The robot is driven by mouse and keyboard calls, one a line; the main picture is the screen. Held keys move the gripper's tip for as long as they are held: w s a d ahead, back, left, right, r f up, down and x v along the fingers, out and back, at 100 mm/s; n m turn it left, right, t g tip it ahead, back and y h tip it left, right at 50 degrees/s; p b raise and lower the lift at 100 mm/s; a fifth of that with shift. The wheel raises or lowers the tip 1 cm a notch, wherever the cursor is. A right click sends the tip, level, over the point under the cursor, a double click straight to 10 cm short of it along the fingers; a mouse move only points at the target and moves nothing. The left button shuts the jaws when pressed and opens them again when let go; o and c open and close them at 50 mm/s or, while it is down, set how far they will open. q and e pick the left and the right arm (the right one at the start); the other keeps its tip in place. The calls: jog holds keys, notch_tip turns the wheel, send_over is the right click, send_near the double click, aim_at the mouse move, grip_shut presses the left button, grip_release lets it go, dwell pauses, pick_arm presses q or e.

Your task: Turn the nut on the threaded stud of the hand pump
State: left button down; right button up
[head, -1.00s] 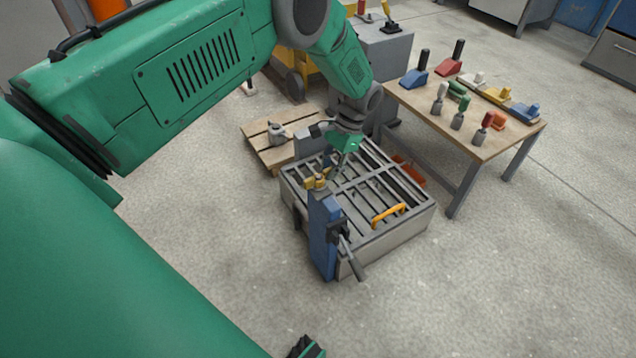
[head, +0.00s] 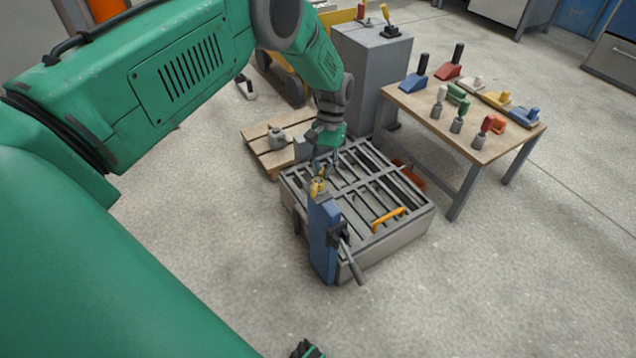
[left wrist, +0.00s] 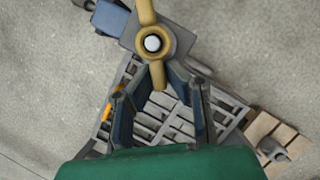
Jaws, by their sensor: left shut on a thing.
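The yellow nut (head: 317,188) has two wings and sits on the stud at the top of the blue hand pump (head: 324,243). In the left wrist view the nut (left wrist: 168,40) is around the pale end of the threaded stud (left wrist: 152,43). One wing points up in the picture, the other down between my fingers. My left gripper (head: 319,174) is at the nut from the far side. In the left wrist view my left gripper (left wrist: 158,84) has a finger on each side of the lower wing and is shut on it.
The pump stands against the near side of a grey slatted box (head: 410,232) with an orange handle (head: 388,218). Its lever (head: 352,262) sticks out toward the near right. A pallet (head: 262,150) lies behind left. A table (head: 480,143) with coloured parts stands right.

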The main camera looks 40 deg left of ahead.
pick_arm(q)
jog(key=c, duration=1.5)
grip_release()
jog(key=shift+s+d+f, duration=0.1)
jog(key=shift+s, duration=0.2)
jog(key=shift+w+r, duration=0.35)
jog(key=shift+r, duration=0.15)
jog(key=v, duration=1.1)
jog(key=shift+f, duration=0.1)
jog(key=shift+c, duration=0.2)
